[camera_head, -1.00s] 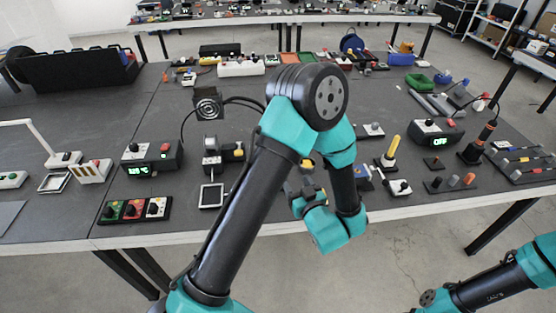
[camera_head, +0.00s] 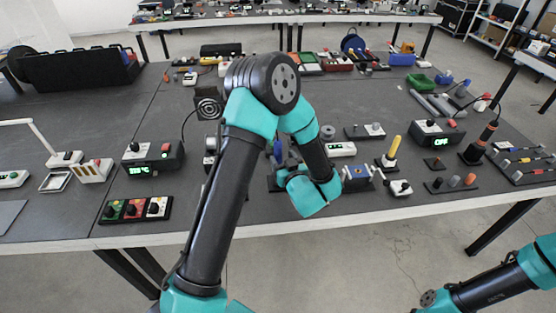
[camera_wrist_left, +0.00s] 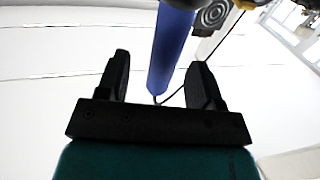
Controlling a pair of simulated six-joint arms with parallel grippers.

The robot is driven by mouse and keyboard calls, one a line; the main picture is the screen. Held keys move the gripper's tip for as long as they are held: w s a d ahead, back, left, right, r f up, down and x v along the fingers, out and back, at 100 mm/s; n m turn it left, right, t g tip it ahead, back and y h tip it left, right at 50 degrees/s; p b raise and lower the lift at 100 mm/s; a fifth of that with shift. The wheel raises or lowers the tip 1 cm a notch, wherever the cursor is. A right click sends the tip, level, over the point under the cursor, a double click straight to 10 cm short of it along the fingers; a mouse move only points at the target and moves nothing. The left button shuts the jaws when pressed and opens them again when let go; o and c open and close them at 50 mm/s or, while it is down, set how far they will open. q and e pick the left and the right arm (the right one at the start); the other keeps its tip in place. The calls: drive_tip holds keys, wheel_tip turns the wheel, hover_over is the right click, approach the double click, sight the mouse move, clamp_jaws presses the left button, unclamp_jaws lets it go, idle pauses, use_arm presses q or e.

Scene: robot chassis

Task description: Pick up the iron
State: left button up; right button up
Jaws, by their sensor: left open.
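The iron (camera_head: 278,151) has a blue handle, and only a small piece of it shows beside my left forearm in the head view. In the left wrist view the iron (camera_wrist_left: 172,50) is a long blue handle with a thin dark cable at its near end. My left gripper (camera_wrist_left: 160,63) is open, with one dark finger on each side of the handle's line. I cannot tell how deep the handle lies between the fingers. In the head view my left arm largely hides the gripper. My right gripper is out of view.
A station with a green display (camera_head: 152,158) and a three-knob panel (camera_head: 136,209) stand to the left. A round-grilled fan (camera_head: 208,103) is behind. A blue-sided block (camera_head: 357,178) and a yellow-handled tool (camera_head: 393,150) stand to the right of my wrist.

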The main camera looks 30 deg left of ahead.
sight(276, 149)
use_arm(q)
drive_tip(key=shift+x, duration=2.65)
drive_tip(key=shift+s+a+r, duration=0.1)
drive_tip(key=shift+s+r, duration=0.05)
drive_tip(key=c, duration=1)
drive_tip(key=shift+o, duration=0.2)
drive_tip(key=shift+r, duration=0.1)
wheel_tip(276, 149, up, 10)
